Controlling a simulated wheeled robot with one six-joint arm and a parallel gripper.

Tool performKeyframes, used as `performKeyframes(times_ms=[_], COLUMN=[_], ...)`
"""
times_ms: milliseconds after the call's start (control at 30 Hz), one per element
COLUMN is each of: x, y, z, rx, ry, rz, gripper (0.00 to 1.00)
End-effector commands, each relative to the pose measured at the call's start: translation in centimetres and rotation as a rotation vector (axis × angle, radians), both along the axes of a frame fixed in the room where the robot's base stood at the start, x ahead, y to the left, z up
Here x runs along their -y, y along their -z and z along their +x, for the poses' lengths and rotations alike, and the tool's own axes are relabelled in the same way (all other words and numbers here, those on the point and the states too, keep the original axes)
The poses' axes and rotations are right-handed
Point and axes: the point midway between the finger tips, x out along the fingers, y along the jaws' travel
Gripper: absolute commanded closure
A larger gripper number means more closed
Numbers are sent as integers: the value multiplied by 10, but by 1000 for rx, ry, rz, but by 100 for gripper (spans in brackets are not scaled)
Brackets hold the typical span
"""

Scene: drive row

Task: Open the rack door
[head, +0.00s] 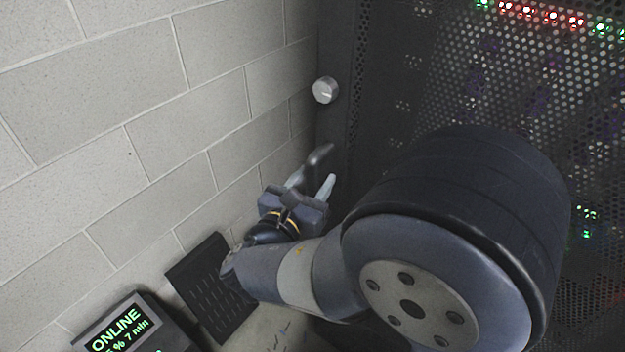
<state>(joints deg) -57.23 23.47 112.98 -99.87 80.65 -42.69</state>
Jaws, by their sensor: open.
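The rack door (430,85) is a dark perforated metal panel filling the right side of the head view. It appears closed, with coloured lights showing through its holes. A round silver knob (325,90) sits near the door's left edge. My gripper (325,169) is open and empty, below the knob and apart from it, with its fingers pointing up toward the rack. My arm hides the lower middle part of the door.
A pale block wall (120,130) runs along the left, close to the rack and my gripper. A box with a green-lettered display (120,330) and a dark slotted panel (210,285) are at lower left.

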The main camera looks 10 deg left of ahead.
Motion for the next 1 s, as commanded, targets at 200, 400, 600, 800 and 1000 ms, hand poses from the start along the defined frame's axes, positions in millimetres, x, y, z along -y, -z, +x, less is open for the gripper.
performKeyframes(times_ms=[200,400,600,800,1000], x=[0,0,0,0,-1], y=[0,0,0,0,0], z=[0,0,0,0,-1], rx=[0,0,0,1,1], ry=[0,0,0,0,-1], rz=[0,0,0,0,0], gripper=[62,78,94,100,100])
